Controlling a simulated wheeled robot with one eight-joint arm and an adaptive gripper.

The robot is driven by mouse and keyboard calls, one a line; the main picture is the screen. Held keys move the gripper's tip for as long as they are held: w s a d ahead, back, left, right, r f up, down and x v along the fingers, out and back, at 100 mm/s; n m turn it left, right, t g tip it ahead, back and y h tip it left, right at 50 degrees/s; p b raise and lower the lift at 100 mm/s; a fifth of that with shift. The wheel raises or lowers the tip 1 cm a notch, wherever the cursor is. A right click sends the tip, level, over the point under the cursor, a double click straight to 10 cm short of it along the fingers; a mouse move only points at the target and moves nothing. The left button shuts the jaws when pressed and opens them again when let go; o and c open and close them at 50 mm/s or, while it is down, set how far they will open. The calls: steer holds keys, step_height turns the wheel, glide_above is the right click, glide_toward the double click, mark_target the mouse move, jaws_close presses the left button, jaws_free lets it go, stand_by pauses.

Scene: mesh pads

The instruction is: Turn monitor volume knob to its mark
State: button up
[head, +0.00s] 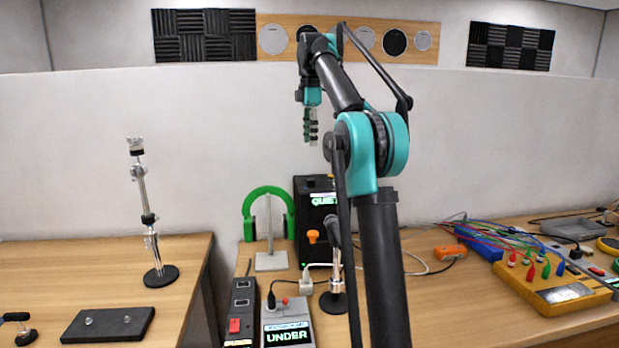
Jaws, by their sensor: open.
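A black box (308,187) with a lit green display that reads "QUIET" stands at the back of the right-hand desk, partly hidden by my arm. An orange knob (313,236) shows on its front and looks like the monitor volume knob. I cannot make out a mark beside it. My gripper (310,140) hangs with its fingers down, above the black box in the picture and apart from the knob. It is open, and nothing shows between the fingers.
Green headphones (268,193) hang on a stand left of the box. A microphone (335,232) stands in front of it. A grey unit (287,322) reading "UNDER" and a power strip (243,310) lie nearer. A yellow box (550,290) with cables is right. A gap splits the desks.

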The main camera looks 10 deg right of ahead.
mark_target(311, 179)
step_height(311, 179, down, 14)
steer(key=shift+r, duration=0.15)
stand_by(0.3)
steer(key=shift+c, duration=0.4)
jaws_close()
